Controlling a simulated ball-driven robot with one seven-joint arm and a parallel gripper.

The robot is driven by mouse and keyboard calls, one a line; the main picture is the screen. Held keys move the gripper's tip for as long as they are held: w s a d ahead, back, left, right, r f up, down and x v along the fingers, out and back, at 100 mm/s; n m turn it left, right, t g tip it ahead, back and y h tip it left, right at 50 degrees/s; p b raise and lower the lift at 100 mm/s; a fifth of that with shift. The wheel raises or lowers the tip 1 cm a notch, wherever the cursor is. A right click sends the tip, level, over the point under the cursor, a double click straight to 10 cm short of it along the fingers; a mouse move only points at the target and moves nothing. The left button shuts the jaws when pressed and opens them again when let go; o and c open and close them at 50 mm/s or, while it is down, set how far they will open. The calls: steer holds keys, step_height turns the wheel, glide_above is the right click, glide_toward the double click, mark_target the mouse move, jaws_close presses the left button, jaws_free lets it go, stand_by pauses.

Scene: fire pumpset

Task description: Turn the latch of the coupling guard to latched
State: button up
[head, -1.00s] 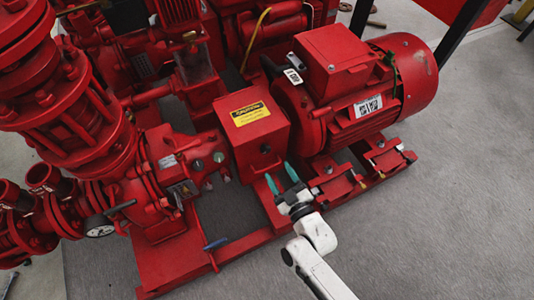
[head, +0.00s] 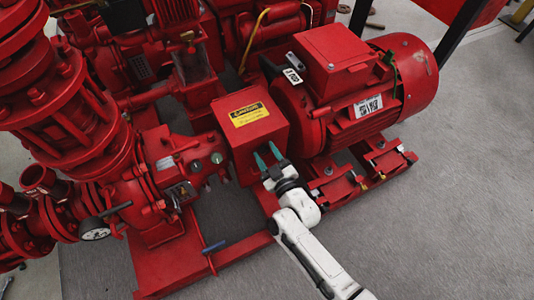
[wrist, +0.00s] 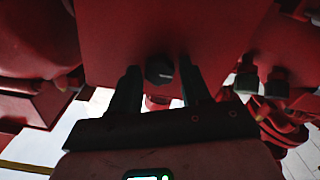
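The coupling guard (head: 240,112) is a red box with a yellow caution label on top, between the pump and the motor. Its latch is a small dark round knob (wrist: 159,71) on the guard's front face in the wrist view. My gripper (head: 266,156) is at that front face, with its two green fingertips pointing at it. In the wrist view my gripper (wrist: 160,88) is open, with one dark finger on each side of the knob and gaps between. In the head view the fingers hide the knob. I cannot tell which way the latch is turned.
The red motor (head: 370,90) stands right of the guard. The red pump (head: 165,170) with a gauge (head: 94,229) is at left. The red base frame (head: 240,246) runs below, with a blue-handled lever (head: 215,246). Grey floor (head: 440,230) is clear at right.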

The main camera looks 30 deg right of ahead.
steer(key=c, duration=0.8)
steer(key=shift+m, duration=0.3)
steer(key=m, duration=0.3)
steer(key=shift+m, duration=0.4)
steer(key=m+b, duration=0.1)
steer(key=m, duration=0.3)
steer(key=shift+d+m, duration=0.1)
steer(key=shift+m, duration=0.2)
steer(key=m+b, duration=0.1)
steer(key=m, duration=0.3)
steer(key=shift+f+m, duration=0.1)
steer(key=shift+m, duration=0.2)
steer(key=m+b, duration=0.1)
steer(key=m, duration=0.3)
steer(key=shift+d, duration=0.15)
steer(key=shift+m, duration=0.3)
